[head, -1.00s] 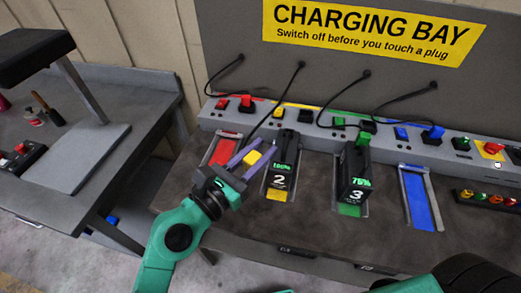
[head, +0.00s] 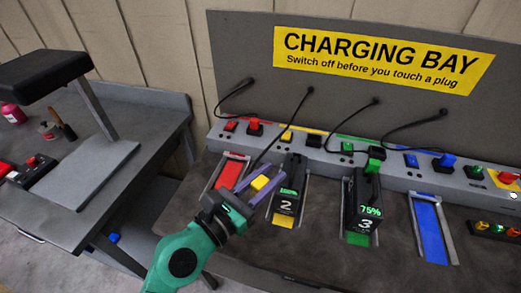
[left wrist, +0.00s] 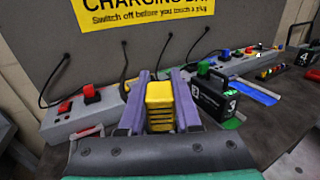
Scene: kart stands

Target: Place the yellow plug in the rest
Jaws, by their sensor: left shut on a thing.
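My left gripper (head: 262,184), with purple fingers, is shut on the yellow plug (head: 259,182). It holds the plug above the bench, just left of the black battery marked 2 (head: 289,186). The plug also shows between the fingers in the left wrist view (left wrist: 160,104). A black cord runs from the back panel down towards the plug. A dark empty block beside the yellow switch on the grey strip looks like the rest (head: 314,141); it is behind and to the right of the gripper. I cannot make it out in the left wrist view. My right gripper is not in view.
Battery 3 (head: 363,205) stands in the green bay with a green plug on top. The red bay (head: 229,174) and blue bay (head: 428,230) are empty. Red plug (head: 254,126) and blue plug (head: 447,160) sit on the strip. Cords hang behind. A side table (head: 85,185) stands left.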

